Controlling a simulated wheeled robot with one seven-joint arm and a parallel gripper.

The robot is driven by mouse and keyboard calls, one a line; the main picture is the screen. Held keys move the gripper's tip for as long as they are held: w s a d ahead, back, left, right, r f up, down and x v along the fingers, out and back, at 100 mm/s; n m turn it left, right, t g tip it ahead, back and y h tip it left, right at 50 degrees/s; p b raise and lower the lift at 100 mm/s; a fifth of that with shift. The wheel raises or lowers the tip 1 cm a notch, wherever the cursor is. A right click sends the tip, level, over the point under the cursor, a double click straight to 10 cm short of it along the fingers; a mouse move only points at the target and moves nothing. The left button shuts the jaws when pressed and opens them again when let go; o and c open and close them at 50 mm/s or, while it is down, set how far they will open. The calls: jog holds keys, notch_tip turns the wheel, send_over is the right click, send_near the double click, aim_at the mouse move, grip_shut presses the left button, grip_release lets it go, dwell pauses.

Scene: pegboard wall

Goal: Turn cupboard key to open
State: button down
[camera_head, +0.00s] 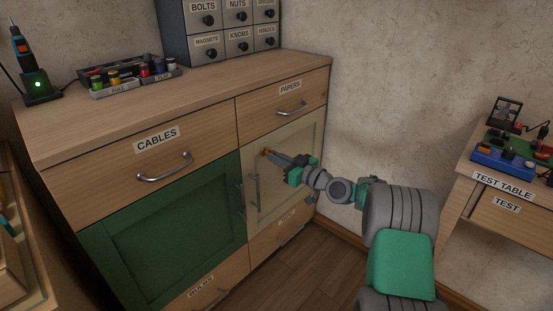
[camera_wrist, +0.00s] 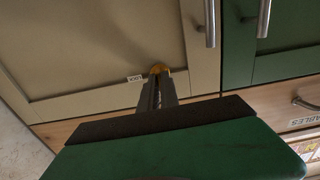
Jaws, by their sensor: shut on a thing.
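The cupboard has a cream door (camera_head: 284,151) on the right, which looks closed, with a vertical metal handle (camera_head: 257,188). A small yellow key (camera_head: 265,152) sits at the upper left of this door. In the wrist view the key (camera_wrist: 158,68) shows between my fingertips, beside a small label reading LOCK (camera_wrist: 134,78). My gripper (camera_head: 269,154) reaches in from the right and is shut on the key. My fingers hide most of the key, so its turn angle cannot be told.
A green door (camera_head: 165,228) with its own handle stands left of the cream door. Drawers marked CABLES (camera_head: 157,139) and PAPERS (camera_head: 290,87) are above, their handles sticking out. A test table (camera_head: 504,185) stands at the right. Bare floor (camera_head: 310,262) lies in front.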

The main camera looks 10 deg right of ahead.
jog(key=shift+r, duration=0.1)
jog(key=c, duration=1.6)
grip_release()
